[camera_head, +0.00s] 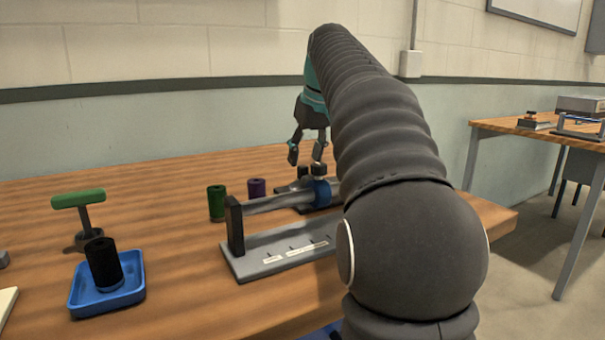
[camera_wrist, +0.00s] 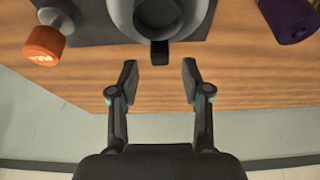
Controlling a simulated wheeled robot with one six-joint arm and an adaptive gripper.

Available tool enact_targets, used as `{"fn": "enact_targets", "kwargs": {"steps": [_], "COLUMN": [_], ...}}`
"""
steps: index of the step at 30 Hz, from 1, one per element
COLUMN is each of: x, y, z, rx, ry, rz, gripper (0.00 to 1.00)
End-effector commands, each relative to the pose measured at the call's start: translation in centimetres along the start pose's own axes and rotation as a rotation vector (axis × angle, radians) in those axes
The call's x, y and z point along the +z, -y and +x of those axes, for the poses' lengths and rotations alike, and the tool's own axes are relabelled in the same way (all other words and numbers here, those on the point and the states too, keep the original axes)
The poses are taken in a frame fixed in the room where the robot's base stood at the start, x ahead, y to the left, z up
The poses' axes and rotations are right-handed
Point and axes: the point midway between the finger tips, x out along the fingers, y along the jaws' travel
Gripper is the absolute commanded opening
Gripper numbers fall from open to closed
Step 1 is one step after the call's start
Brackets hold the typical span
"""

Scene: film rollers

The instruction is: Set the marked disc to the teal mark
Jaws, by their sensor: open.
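A grey fixture (camera_head: 240,268) with a horizontal metal rod (camera_head: 275,203) stands on the table, partly behind my arm. A blue collar (camera_head: 321,190) with a dark knob (camera_head: 319,170) sits toward the rod's far end. In the wrist view a round grey part (camera_wrist: 122,17) with a dark tab (camera_wrist: 159,53) shows at the top edge, cut off. I cannot tell which part is the marked disc, and I make out no teal mark. My gripper (camera_head: 306,156) is open and empty above the fixture's far end; in the wrist view its fingertips (camera_wrist: 160,78) are apart, just short of the tab.
A green cylinder (camera_head: 217,203) and a purple cylinder (camera_head: 257,187) stand behind the fixture. A blue tray (camera_head: 107,299) holds a black cylinder (camera_head: 104,262); a green T-handle (camera_head: 78,198) stands behind it. An orange cylinder (camera_wrist: 43,45) shows in the wrist view. The wall is close behind.

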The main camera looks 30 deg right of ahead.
Motion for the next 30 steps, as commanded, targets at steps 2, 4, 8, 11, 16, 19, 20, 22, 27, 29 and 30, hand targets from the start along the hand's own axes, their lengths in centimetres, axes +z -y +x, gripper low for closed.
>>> {"fn": "enact_targets", "kwargs": {"steps": [2,4,8,11,16,19,20,22,27,29,30], "x": [0.1,0.1,0.1,0.0,0.0,0.0,0.0,0.0,0.0,0.0,0.0], "y": [0.0,0.0,0.0,0.0,0.0,0.0,0.0,0.0,0.0,0.0,0.0], "z": [1.5,2.3,3.4,3.7,3.8,3.8,3.8,3.8,3.8,3.8,3.8], "rx": [-0.001,-0.001,-0.001,0.0,0.0,0.0,0.0,0.0,0.0,0.0,0.0], "ry": [0.003,0.001,0.001,0.0,0.0,0.0,0.0,0.0,0.0,0.0,0.0], "rz": [0.0,0.0,0.0,0.0,0.0,0.0,0.0,0.0,0.0,0.0,0.001], "gripper": [0.48,0.48,0.48,0.48,0.48,0.48,0.45,0.28,0.0,0.0,0.0]}}
